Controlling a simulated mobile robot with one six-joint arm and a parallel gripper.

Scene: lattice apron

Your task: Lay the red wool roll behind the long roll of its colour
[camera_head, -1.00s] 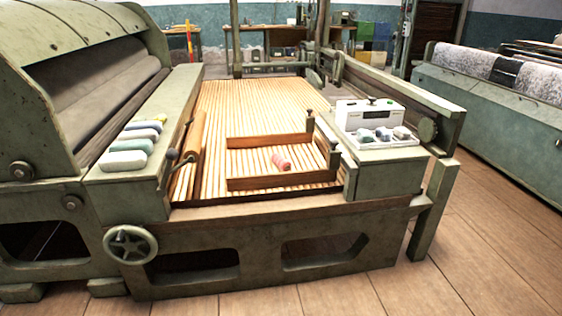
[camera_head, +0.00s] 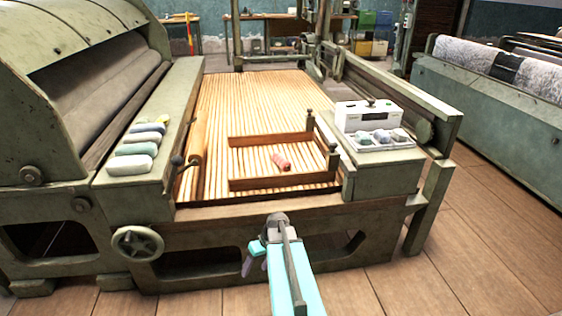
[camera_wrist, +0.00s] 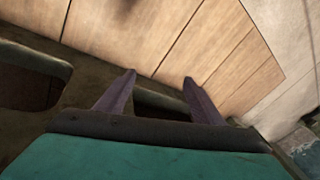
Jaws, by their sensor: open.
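A white box (camera_head: 368,116) and a tray (camera_head: 383,141) of several pale rolls stand on the right-hand block. A wooden roller (camera_head: 197,140) runs along the apron's left edge. A handwheel (camera_head: 137,243) projects at the front left. The apron behind the frame is clear.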

